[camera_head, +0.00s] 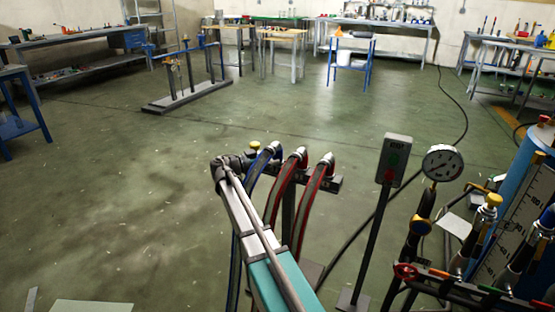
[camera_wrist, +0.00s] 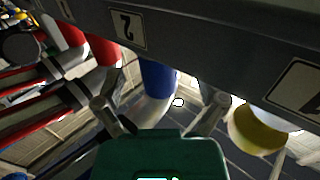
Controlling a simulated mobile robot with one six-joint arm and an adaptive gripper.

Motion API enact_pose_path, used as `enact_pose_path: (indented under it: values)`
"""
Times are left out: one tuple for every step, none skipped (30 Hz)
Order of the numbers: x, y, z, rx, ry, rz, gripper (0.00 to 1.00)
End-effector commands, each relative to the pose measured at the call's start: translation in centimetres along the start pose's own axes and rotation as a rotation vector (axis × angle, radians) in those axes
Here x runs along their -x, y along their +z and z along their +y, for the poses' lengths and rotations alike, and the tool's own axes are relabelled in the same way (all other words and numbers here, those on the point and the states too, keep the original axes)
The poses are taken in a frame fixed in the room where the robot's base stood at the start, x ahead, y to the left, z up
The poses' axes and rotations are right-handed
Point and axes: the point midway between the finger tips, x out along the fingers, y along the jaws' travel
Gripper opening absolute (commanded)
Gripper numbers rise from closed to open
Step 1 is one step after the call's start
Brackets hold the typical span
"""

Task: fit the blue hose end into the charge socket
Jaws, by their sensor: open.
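The blue hose (camera_head: 262,165) hangs from a dark rack (camera_head: 335,184) in front of me, left of two red hoses. In the wrist view, the blue hose end (camera_wrist: 158,76) sits under the rack's grey bar (camera_wrist: 200,42), with a pale metal part below the blue sleeve. My gripper (camera_wrist: 160,101) is open, one finger on each side of the blue hose end in that picture. I cannot tell whether either finger touches it. In the head view, my arm reaches up to the left end of the rack. I cannot pick out the charge socket.
Red hoses (camera_wrist: 106,50) hang beside the blue one. A yellow knob (camera_wrist: 256,130) is close to my right finger in the wrist view. A switch box on a post (camera_head: 394,160) and a pressure gauge (camera_head: 443,163) stand at right. Floor at left is clear.

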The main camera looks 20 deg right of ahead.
Motion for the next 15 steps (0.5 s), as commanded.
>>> enact_pose_path:
  values:
    - [-0.7, 0.0, 0.0, 0.000, 0.002, 0.000, 0.91]
    - [-1.0, 0.0, 0.0, 0.000, 0.002, 0.000, 0.91]
    - [-1.3, 0.0, 0.0, 0.000, 0.001, 0.000, 0.91]
    - [-1.5, 0.0, 0.0, 0.000, 0.000, 0.000, 0.91]
    - [-1.7, 0.0, 0.0, 0.000, 0.000, 0.000, 0.91]
    - [-1.9, 0.0, 0.0, 0.000, 0.000, 0.000, 0.91]
    - [-2.0, 0.0, 0.0, 0.000, 0.000, 0.000, 0.91]
    - [-2.1, 0.0, 0.0, 0.000, 0.000, 0.000, 0.91]
    - [-2.1, 0.0, 0.0, 0.000, 0.000, 0.000, 0.91]
    - [-2.1, 0.0, 0.0, 0.000, 0.000, 0.000, 0.91]
    - [-2.1, 0.0, 0.0, 0.000, 0.000, 0.000, 0.91]
    - [-2.1, 0.0, 0.0, 0.000, 0.000, 0.000, 0.91]
    - [-2.1, 0.0, 0.0, 0.000, 0.000, 0.000, 0.91]
    - [-2.1, 0.0, 0.0, 0.000, 0.000, 0.000, 0.91]
    - [-2.1, 0.0, 0.0, 0.000, 0.000, 0.000, 0.91]
